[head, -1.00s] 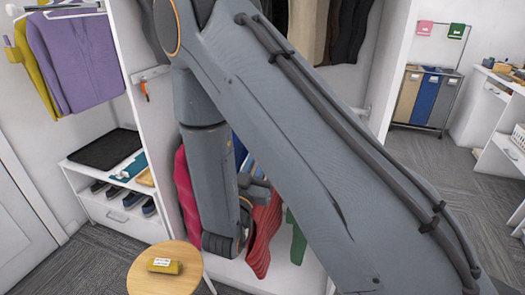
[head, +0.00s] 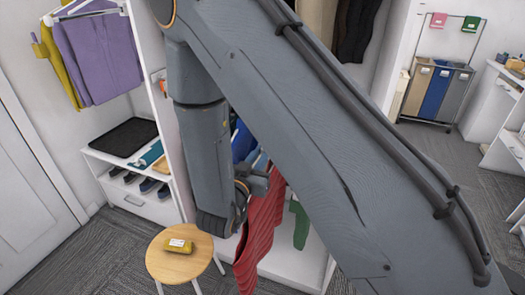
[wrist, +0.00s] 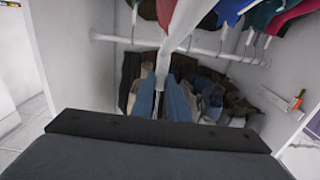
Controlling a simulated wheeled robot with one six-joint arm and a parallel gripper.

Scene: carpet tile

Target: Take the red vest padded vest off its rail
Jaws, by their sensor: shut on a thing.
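The red vest (head: 262,228) hangs below my gripper (head: 262,182) in the head view, in front of the white wardrobe's base. It is tilted, its lower end toward the lower left. My gripper is shut on the vest's upper end or hanger; my own arm hides the exact grip. In the wrist view the two blue fingers of my gripper (wrist: 160,102) close about a pale bar, and I cannot tell what that bar is. The white rail (wrist: 135,40) crosses the wrist view with several hangers on it. My arm hides this rail in the head view.
A green garment (head: 299,225) and a blue one (head: 243,142) hang close by in the wardrobe. A round wooden table (head: 165,262) with a yellow item (head: 178,245) stands at lower left. A shelf unit with a black tray (head: 123,137) stands left. Open floor lies right, before the laundry bins (head: 438,92).

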